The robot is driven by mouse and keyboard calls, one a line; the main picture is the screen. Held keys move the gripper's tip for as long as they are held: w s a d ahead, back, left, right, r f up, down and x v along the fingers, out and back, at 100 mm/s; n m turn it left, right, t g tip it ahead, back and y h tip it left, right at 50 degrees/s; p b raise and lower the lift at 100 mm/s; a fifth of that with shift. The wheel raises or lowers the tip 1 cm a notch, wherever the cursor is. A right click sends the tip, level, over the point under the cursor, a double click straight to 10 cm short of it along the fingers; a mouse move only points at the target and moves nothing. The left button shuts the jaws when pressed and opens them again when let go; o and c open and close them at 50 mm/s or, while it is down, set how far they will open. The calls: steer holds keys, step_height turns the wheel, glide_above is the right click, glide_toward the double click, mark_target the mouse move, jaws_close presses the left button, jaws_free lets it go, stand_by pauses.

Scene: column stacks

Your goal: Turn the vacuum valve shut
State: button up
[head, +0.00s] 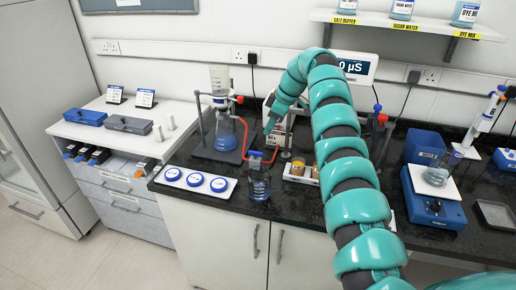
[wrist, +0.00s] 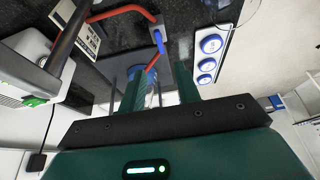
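The vacuum valve appears to be the small fitting with a blue lever (wrist: 157,40) on red tubing (wrist: 124,11) in the wrist view. The lever lies just beyond my fingertips, roughly in line with the gap between them. In the head view a red and blue fitting (head: 255,154) sits at the bench front, above a beaker (head: 259,184). My gripper (head: 268,128) points down, above and slightly right of it. In the wrist view my gripper (wrist: 161,78) has its two green fingers apart, with nothing held between them. Contact with the lever is not visible.
A filter flask with blue liquid (head: 226,134) stands left of my gripper. A white plate with blue discs (head: 197,181) lies at the bench's front left. A vial rack (head: 298,172) stands close on the right. A display (head: 355,66) is behind my arm.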

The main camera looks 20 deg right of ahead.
mark_target(256, 152)
steer(key=p+x, duration=0.2)
steer(key=x, duration=0.7)
steer(key=shift+a, duration=0.1)
steer(key=shift+p+x, duration=0.45)
steer(key=shift+x, duration=0.75)
jaws_close()
